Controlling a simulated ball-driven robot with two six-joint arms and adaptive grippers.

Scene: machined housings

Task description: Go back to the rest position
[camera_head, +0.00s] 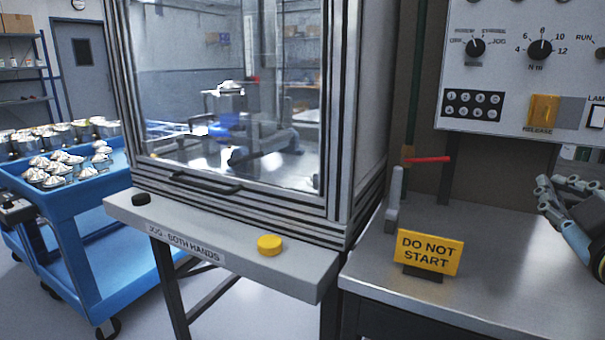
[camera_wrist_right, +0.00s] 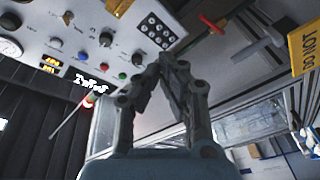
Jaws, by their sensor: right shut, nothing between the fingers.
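My right gripper (camera_head: 566,186) is at the right edge of the head view, above the metal bench and below the control panel. In the right wrist view its fingers (camera_wrist_right: 168,65) come together at the tips with nothing between them. The rest of the arm is cut off by the frame edge. My left gripper is not in view.
A yellow DO NOT START sign (camera_head: 428,251) stands on the bench (camera_head: 480,270). A red-handled lever (camera_head: 430,160) is behind it. The control panel (camera_head: 520,60) hangs above. A glazed machine enclosure (camera_head: 230,100) and a blue cart (camera_head: 85,225) with metal parts are left.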

